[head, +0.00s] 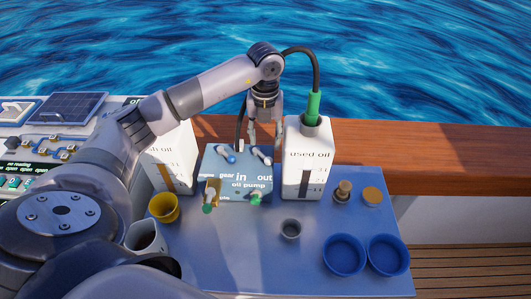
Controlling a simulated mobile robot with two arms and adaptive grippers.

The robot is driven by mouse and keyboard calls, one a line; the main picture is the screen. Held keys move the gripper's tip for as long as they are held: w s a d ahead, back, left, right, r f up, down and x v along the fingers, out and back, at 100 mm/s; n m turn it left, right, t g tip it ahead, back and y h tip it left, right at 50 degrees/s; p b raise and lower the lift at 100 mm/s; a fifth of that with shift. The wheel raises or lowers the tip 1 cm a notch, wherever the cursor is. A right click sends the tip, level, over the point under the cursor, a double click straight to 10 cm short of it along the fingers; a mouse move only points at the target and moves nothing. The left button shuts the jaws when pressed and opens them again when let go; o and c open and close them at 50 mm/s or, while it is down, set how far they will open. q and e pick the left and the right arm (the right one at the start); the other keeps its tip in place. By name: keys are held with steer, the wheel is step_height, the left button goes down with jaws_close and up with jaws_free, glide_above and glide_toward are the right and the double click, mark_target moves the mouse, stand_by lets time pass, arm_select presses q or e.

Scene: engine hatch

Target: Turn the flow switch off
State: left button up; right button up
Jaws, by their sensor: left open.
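The light-blue oil pump box (238,178) stands mid-table, marked "gear", "in", "out" and "oil pump". On its top are a blue-tipped valve handle (227,154) and a pale handle (262,155). Low on its front are a tan piece with a green-tipped lever (208,207) and another green-tipped lever (256,198). I cannot read a label that names the flow switch. My left gripper (264,136) points down just above the back right of the pump, near the pale handle. It is open, with nothing seen between its fingers. My right gripper is not in view.
The white "used oil" canister (304,160), with a green nozzle (313,108) and dark hose, stands close right of the gripper. Another white canister (172,155) stands left.

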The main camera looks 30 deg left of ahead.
mark_target(266, 158)
arm_select(q)
step_height(266, 158, down, 8)
steer(key=shift+w+f+p, duration=0.1)
steer(key=shift+p, duration=0.65)
